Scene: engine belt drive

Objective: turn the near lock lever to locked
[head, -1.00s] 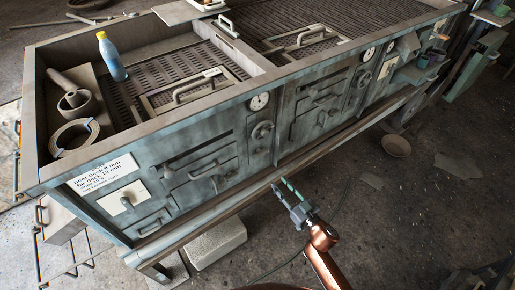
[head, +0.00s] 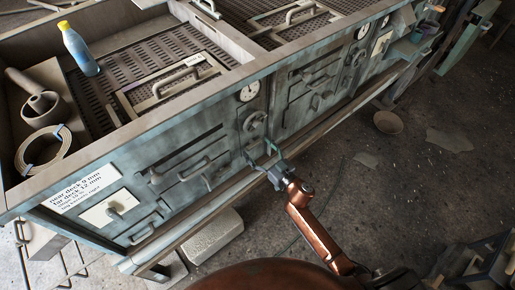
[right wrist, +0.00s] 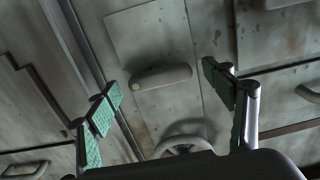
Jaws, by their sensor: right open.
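In the right wrist view a grey lever (right wrist: 160,76), rounded at its ends and lying nearly crosswise with a slight tilt, sits on a plate of the metal front. My right gripper (right wrist: 164,100) is open, with its green-padded fingers to either side of the lever and apart from it. In the head view my right gripper (head: 268,162) is at the front panel, just below a round handwheel (head: 255,122). There the fingers partly cover the lever, so I cannot make out its shape. My left gripper is not in view.
The handwheel also shows in the right wrist view (right wrist: 184,146), close to the lever. A gauge (head: 249,92) is above it. A long rail (head: 205,213) runs along the bottom of the cabinet. Hinged doors with handles (head: 190,168) are to the left. Open floor lies at right.

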